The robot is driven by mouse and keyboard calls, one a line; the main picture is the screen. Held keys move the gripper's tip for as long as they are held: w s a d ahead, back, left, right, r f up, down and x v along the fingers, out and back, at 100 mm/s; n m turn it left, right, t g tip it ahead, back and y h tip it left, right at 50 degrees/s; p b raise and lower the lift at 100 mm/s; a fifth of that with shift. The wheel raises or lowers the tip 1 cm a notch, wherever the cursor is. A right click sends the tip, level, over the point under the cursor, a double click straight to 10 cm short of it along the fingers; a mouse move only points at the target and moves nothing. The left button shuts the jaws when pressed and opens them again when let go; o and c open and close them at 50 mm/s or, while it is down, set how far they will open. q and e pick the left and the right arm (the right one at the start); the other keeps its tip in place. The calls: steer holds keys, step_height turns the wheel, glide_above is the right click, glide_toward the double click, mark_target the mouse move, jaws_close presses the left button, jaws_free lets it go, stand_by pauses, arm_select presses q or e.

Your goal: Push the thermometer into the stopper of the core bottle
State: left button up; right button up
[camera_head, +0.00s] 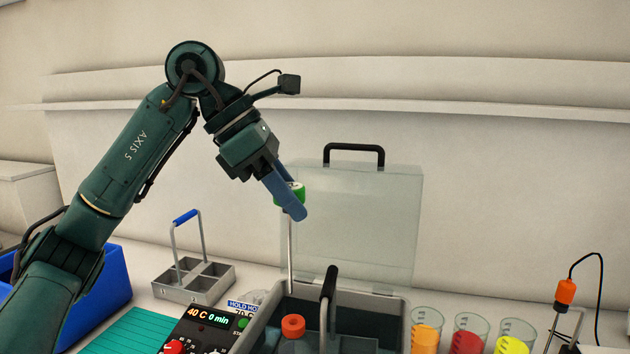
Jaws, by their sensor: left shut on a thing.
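My left gripper (287,194), with blue fingers, is shut on the green head of the thermometer (291,245). Its thin pale stem hangs close to upright below the fingers. The stem's lower end appears near the back rim of the grey bath, above and behind an orange stopper (292,326) in this view; I cannot tell its exact distance. The orange stopper has a dark hole in its top and sits inside the bath. It may be the core bottle's; the bottle below it is mostly hidden. My right gripper is not in view.
The grey bath (262,320) has its clear lid (350,225) raised behind. A black carrying handle (328,290) stands right of the stopper. Beakers (427,330) stand right. A control unit (205,328), an empty rack (195,283) and a blue bin (105,290) are left.

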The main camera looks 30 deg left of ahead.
mark_target(290, 224)
arm_select(q)
steer(key=shift+w, duration=0.15)
steer(key=shift+f, duration=0.25)
steer(key=shift+s+f+b, duration=0.25)
steer(key=shift+f+b, duration=0.3)
steer(key=shift+b, duration=0.3)
steer(key=shift+f+b, duration=0.35)
step_height(290, 224, down, 2)
steer(key=shift+f+b, duration=0.1)
steer(key=shift+b, duration=0.9)
steer(key=shift+w, duration=0.1)
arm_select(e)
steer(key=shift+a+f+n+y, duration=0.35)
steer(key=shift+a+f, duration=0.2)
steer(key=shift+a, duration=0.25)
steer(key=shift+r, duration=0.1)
